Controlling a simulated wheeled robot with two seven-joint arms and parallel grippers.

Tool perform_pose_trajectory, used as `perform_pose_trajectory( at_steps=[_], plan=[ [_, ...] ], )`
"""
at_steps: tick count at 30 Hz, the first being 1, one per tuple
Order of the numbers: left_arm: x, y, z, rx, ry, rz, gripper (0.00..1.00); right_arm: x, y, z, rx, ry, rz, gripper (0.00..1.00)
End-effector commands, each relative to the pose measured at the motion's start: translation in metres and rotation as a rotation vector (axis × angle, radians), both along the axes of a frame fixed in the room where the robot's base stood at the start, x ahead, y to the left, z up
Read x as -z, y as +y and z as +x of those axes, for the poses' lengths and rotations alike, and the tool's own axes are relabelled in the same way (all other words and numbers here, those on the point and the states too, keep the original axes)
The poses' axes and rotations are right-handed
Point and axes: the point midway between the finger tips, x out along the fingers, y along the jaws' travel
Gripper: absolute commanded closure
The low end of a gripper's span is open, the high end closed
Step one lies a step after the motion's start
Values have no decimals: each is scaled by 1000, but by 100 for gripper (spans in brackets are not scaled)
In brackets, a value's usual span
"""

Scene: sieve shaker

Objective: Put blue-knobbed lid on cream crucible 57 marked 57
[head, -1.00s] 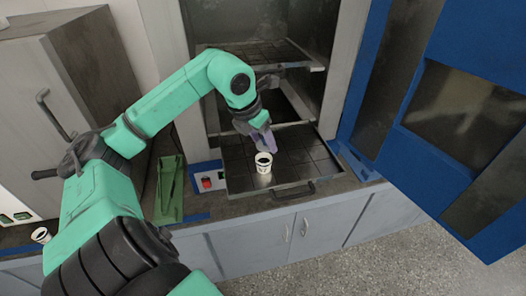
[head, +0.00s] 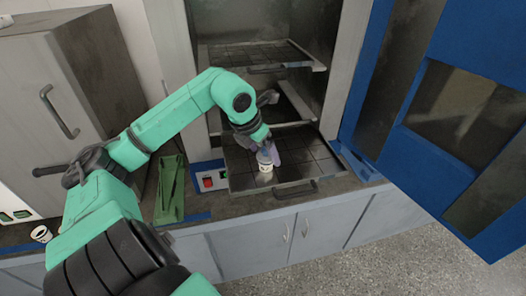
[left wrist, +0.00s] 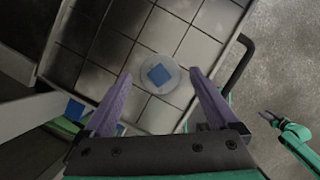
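The cream crucible (head: 266,178) stands upright on the lowest pulled-out shelf, near its front edge; its mark is too small to read. My left gripper (head: 270,157) is at its top and hides most of the rim. In the left wrist view, a pale round lid with a square blue knob (left wrist: 159,74) lies between the spread fingers of the left gripper (left wrist: 160,74). Gaps show on both sides of the knob. The lid appears to be over the crucible, whose body is hidden beneath; I cannot tell whether it is seated. My right gripper (left wrist: 268,116) shows small and dark at the right.
The dark gridded shelf (head: 310,160) has free room to the right and behind. A second shelf (head: 250,55) is above. The blue door (head: 400,140) stands open at right. A green rack (head: 170,190) and another pale cup (head: 41,234) are on the counter at left.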

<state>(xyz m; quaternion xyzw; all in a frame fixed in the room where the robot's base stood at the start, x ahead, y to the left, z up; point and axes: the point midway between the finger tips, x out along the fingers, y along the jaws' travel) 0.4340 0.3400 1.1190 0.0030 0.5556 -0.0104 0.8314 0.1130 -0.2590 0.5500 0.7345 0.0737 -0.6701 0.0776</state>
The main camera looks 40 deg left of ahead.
Motion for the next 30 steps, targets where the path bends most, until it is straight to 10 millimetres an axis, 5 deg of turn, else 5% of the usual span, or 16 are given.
perform_pose_trajectory(
  at_steps=[8, 12, 14, 24, 30],
  plan=[
    [-2, 0, 0, 0, 0, 0, 8, -2, 0, 1, 0, -1, -1, 50],
    [-16, 0, 0, 0, 0, -1, 8, -19, 0, 1, 0, -2, -1, 50],
    [-16, 1, -3, -1, -4, 4, 8, -3, -1, 1, -1, -2, -2, 50],
    [-103, 2, -39, -3, -3, 5, 8, 27, -2, 1, -1, -2, -3, 50],
    [-120, 2, -46, -1, 0, 0, 8, 27, -2, 1, -2, -1, -3, 50]
  ],
)
